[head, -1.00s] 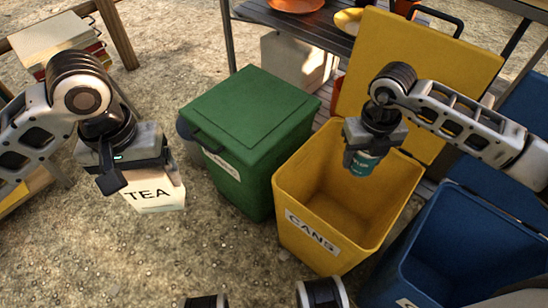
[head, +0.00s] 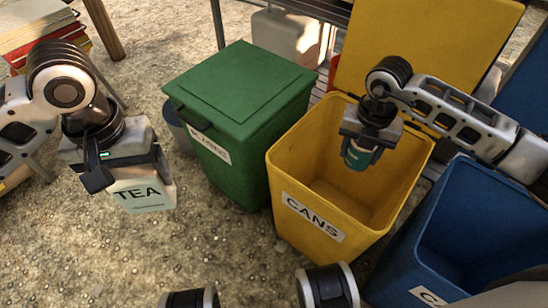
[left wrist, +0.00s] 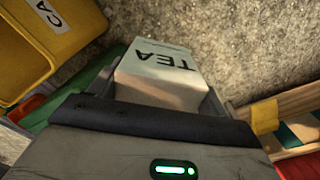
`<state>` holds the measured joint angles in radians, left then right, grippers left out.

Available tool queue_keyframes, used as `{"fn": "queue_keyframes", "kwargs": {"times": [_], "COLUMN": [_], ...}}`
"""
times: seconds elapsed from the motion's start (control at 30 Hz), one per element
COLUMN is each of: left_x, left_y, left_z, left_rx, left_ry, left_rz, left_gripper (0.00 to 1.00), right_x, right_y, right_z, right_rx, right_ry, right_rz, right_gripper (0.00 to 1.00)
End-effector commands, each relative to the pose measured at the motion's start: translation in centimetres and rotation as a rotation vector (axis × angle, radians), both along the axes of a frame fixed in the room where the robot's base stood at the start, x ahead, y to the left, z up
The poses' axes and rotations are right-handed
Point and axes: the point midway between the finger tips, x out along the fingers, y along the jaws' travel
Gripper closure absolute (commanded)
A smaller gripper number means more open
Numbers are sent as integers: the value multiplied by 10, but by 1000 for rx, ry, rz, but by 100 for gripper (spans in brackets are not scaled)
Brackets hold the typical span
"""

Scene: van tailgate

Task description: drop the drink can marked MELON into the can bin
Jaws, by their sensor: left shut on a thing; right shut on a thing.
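A teal drink can (head: 358,155) is in my right gripper (head: 366,146), which is shut on it. The can hangs over the open mouth of the yellow bin marked CANS (head: 312,217); most of its label is hidden or too small to read. My left gripper (head: 138,180) is shut on a pale box marked TEA (head: 146,195), left of the green bin and above the ground. The tea box also shows in the left wrist view (left wrist: 160,72), between the jaws.
A closed green bin (head: 240,95) stands left of the yellow one, and an open blue bin (head: 450,230) stands to its right. The yellow lid (head: 430,50) is raised behind. Stacked books (head: 35,25) are at the far left. The gravel in front is clear.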

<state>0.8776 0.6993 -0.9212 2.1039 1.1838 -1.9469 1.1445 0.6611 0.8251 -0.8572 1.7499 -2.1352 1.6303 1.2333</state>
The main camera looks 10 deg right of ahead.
Motion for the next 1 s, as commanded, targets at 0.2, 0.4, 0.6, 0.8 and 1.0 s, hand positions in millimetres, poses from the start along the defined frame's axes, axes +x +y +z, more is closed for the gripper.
{"fn": "queue_keyframes", "kwargs": {"times": [0.2,0.4,0.6,0.8,1.0], "left_x": [0,0,0,0,0], "left_y": [0,0,0,0,0], "left_z": [-2,-2,-2,7,28], "left_rx": [0,0,0,0,0], "left_ry": [0,0,0,0,0], "left_rz": [0,0,0,0,0], "left_gripper": [45,45,45,45,45], "right_x": [0,0,0,0,1], "right_y": [0,0,0,0,0], "right_z": [-2,-2,-2,15,58], "right_rx": [1,0,0,0,0], "right_ry": [-1,0,0,-1,-4], "right_rz": [0,1,1,1,2], "right_gripper": [70,23,23,23,23]}}
